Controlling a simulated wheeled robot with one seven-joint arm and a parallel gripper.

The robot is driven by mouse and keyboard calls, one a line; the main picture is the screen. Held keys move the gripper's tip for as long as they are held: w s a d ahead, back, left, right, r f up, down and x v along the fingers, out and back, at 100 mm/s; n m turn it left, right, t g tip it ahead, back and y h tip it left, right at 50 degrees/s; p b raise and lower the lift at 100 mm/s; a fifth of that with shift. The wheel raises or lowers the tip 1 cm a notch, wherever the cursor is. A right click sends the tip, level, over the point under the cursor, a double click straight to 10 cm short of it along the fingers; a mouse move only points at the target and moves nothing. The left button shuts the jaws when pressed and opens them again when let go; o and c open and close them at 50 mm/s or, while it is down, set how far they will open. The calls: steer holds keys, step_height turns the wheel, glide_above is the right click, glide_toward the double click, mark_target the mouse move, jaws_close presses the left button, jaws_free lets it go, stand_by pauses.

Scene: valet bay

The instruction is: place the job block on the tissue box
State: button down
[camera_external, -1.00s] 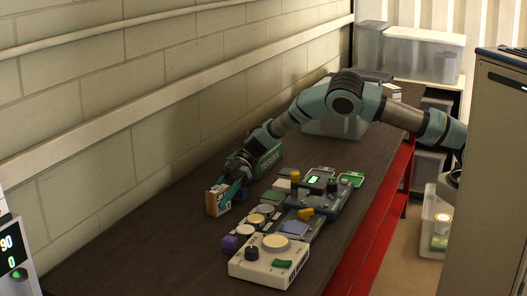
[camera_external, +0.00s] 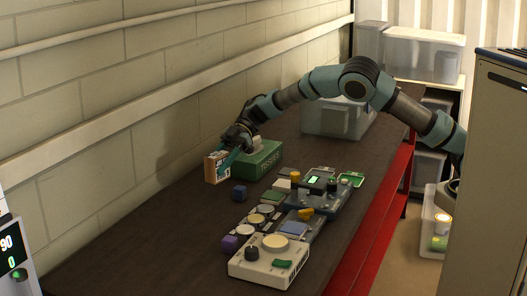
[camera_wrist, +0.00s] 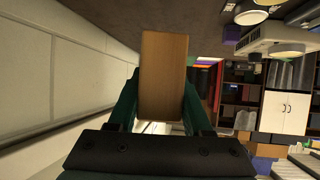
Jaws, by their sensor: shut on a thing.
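The job block (camera_external: 216,167), a slab with orange-brown wooden edges and a printed face, is held in my gripper (camera_external: 230,154). It is raised above the bench, to the left of the tissue box and apart from it. In the wrist view the plain wooden side of the job block (camera_wrist: 163,75) shows between the two teal fingers, which are shut on it. The tissue box (camera_external: 260,162) is green with pale lettering and stands on the bench near the wall. A pale tissue (camera_external: 258,144) sticks up from its top. My gripper partly hides its left end.
Several devices with knobs and buttons, including a white control box (camera_external: 268,262), fill the front right. The block wall (camera_external: 150,125) runs close along the left. A clear bin (camera_external: 337,120) stands behind.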

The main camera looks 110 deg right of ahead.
steer(key=s+d+r+m+t+h+b, duration=0.1)
steer(key=s+d+r+m+h+b, duration=0.15)
steer(key=s+d, duration=0.9)
steer(key=s+d+r+m+t+h+b, duration=0.1)
steer(key=s+d+r+m+h, duration=0.3)
steer(key=s+d, duration=0.75)
steer(key=p, duration=0.2)
glide_above(256, 150)
step_height(256, 150, down, 10)
steer(key=shift+w+r, duration=0.1)
steer(key=shift+w, duration=0.05)
steer(key=shift+c, duration=1.6)
jaws_free()
steer(key=shift+d, duration=0.1)
steer(key=b+v, duration=0.2)
steer(key=v, duration=1)
steer(key=shift+b, duration=0.3)
